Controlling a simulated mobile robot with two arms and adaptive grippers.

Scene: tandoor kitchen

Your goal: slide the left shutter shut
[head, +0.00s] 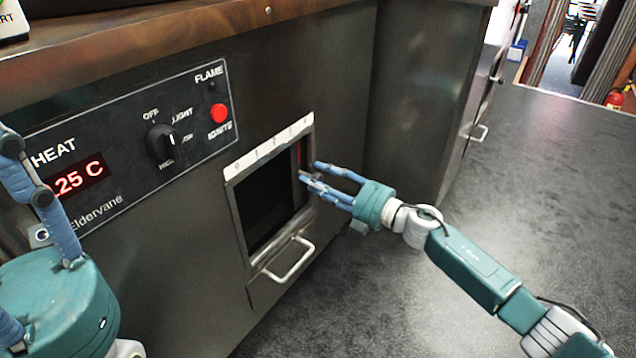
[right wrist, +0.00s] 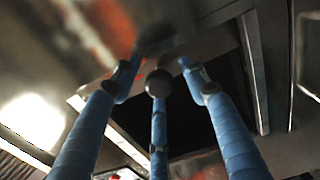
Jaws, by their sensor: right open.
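The left shutter's framed window (head: 236,222) is in the dark metal front, under a white numbered strip (head: 268,145). Most of the window shows black. A narrow upright strip with a red mark (head: 303,154) shows at its right end and looks like the shutter's edge. My right gripper (head: 309,176) is open at that right end, its fingers around or beside a small grey tab; contact is unclear. In the right wrist view, its blue fingers (right wrist: 158,80) reach toward a blurred dark tab (right wrist: 156,40). My left gripper is partly in view at the left edge, its fingertips cut off.
A pull handle (head: 288,262) sticks out below the window. A control panel with a dial (head: 162,142) and red button (head: 219,113) is to the left. A wooden ledge (head: 130,45) runs above. Open grey floor (head: 545,200) lies to the right.

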